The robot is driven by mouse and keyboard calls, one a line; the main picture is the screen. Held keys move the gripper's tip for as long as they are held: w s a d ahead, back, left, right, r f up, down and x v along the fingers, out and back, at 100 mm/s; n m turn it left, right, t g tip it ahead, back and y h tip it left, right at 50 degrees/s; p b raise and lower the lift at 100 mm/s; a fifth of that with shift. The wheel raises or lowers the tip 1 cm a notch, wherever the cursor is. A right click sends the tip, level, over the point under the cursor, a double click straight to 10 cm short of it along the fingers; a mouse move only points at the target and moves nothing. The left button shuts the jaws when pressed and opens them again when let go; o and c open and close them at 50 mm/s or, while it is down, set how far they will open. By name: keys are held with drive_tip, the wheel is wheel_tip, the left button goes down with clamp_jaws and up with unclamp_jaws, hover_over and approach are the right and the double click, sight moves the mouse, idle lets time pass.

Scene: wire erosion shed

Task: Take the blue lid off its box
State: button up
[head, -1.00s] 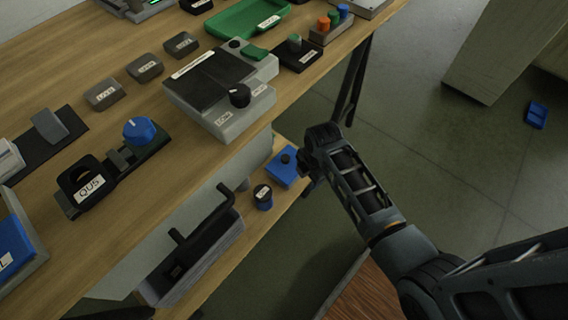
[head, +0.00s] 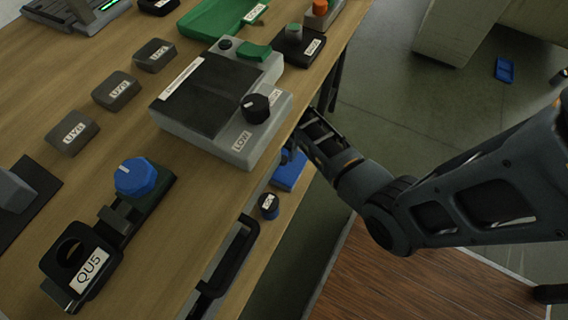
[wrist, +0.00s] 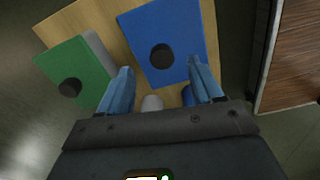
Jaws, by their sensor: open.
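The blue lid (wrist: 185,35) is a flat square with a round black knob (wrist: 162,57). It lies on the low wooden shelf, and its box is hidden beneath it in the wrist view. In the head view the blue lid (head: 290,174) shows partly beyond the bench edge. My gripper (wrist: 160,68) is open, its two fingers pointing at the lid with the knob between their tips in the picture. I cannot tell how far above the lid they are. In the head view my gripper is hidden behind the bench edge and my arm.
A green lid (wrist: 68,66) with a black knob sits left of the blue one on a grey box. The bench (head: 150,220) with a grey device (head: 222,100) overhangs the shelf.

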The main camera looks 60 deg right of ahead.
sight(283, 159)
wheel_tip(283, 159, down, 5)
drive_tip(key=shift+s+a+b, duration=0.1)
drive_tip(key=shift+a+b, duration=0.05)
drive_tip(key=shift+b, duration=1)
drive_tip(key=shift+c, duration=0.3)
drive_tip(key=c, duration=1.1)
drive_tip(key=shift+r, duration=0.15)
